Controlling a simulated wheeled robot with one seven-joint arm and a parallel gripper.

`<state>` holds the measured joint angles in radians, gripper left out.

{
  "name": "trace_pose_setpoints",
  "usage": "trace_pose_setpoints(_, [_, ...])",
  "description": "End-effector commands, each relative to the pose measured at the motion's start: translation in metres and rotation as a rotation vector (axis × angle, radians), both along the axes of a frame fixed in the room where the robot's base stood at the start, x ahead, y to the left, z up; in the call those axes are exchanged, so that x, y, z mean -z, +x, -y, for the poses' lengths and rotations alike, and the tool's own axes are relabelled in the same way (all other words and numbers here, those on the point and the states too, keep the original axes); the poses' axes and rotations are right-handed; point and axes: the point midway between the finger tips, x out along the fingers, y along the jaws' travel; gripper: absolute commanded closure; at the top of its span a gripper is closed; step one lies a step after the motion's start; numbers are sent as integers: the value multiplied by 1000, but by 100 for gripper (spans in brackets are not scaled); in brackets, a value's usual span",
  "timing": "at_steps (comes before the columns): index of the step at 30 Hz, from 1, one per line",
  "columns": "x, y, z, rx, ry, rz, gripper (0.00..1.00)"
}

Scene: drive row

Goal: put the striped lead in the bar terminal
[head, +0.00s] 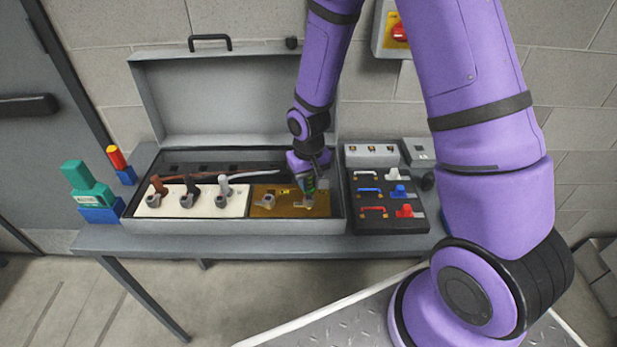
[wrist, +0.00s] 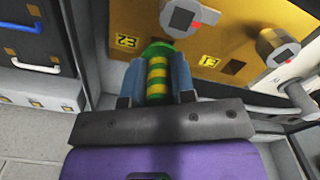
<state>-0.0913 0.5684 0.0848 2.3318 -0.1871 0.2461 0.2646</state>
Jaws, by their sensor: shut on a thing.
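My gripper (head: 311,186) is over the right part of the brass plate in the open grey case. In the wrist view its jaws (wrist: 157,82) are shut on the green-and-yellow striped lead (wrist: 156,75). The lead's green end points at a grey terminal (wrist: 183,17) on the brass plate (wrist: 228,22). In the head view this is the right terminal (head: 309,201). I cannot tell whether the lead's tip touches or enters it. A second terminal (wrist: 278,45) stands to one side; it shows left on the plate in the head view (head: 265,200).
Brown (head: 157,184), black (head: 194,186) and pale (head: 225,186) leads stand at terminals on the white plate (head: 175,209), left of the brass one. The case's lid (head: 225,100) stands open behind. A black panel (head: 385,225) with coloured parts lies to the right. Green and blue blocks (head: 92,190) stand left.

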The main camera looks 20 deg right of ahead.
Motion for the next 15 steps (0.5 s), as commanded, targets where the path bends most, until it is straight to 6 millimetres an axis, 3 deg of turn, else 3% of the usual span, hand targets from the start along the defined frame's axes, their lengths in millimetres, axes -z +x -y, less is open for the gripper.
trace_pose_setpoints(15, [13, 0, 0, 0, 0, 0, 100])
